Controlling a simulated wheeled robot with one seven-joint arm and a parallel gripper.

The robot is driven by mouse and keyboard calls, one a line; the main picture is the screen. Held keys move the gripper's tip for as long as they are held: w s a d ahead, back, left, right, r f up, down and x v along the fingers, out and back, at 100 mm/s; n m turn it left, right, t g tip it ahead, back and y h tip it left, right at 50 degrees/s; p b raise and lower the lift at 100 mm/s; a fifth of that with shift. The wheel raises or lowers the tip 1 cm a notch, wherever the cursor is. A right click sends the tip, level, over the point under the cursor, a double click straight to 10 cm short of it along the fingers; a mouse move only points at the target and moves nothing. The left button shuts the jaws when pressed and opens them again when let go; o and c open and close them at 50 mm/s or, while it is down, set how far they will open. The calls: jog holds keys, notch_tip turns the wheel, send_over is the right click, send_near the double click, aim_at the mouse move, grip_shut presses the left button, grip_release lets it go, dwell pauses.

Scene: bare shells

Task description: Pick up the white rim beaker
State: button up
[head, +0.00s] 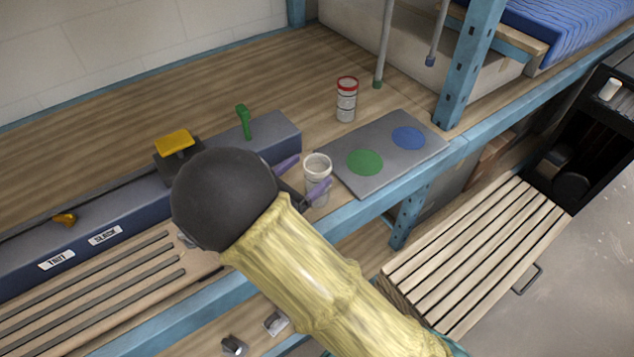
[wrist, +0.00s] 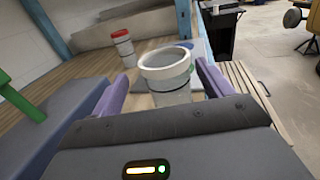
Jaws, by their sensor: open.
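The white rim beaker (head: 317,178) stands upright on the wooden bench near its blue front edge, just left of a grey plate. In the wrist view the beaker (wrist: 167,76) is centred between the two purple fingers. My gripper (head: 303,178) is open, with one finger on the far side of the beaker and one on the near side. I cannot tell whether either finger touches it. The beaker's lower part is partly hidden by the near finger in the head view and by the gripper body in the wrist view.
A red rim beaker (head: 346,100) stands behind. The grey plate (head: 385,187) bears a green disc (head: 365,162) and a blue disc (head: 408,138). A blue-grey rail housing (head: 110,215) with a green lever (head: 243,121) lies left. A blue post (head: 467,65) rises at right.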

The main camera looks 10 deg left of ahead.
aim_at(325, 161)
jog(key=p+x, duration=0.1)
jog(key=x, duration=0.3)
jog(key=shift+d+r+p, duration=0.15)
jog(key=shift+d+p, duration=0.25)
jog(key=shift+d, duration=0.05)
jog(key=shift+w, duration=0.25)
jog(key=c, duration=1.4)
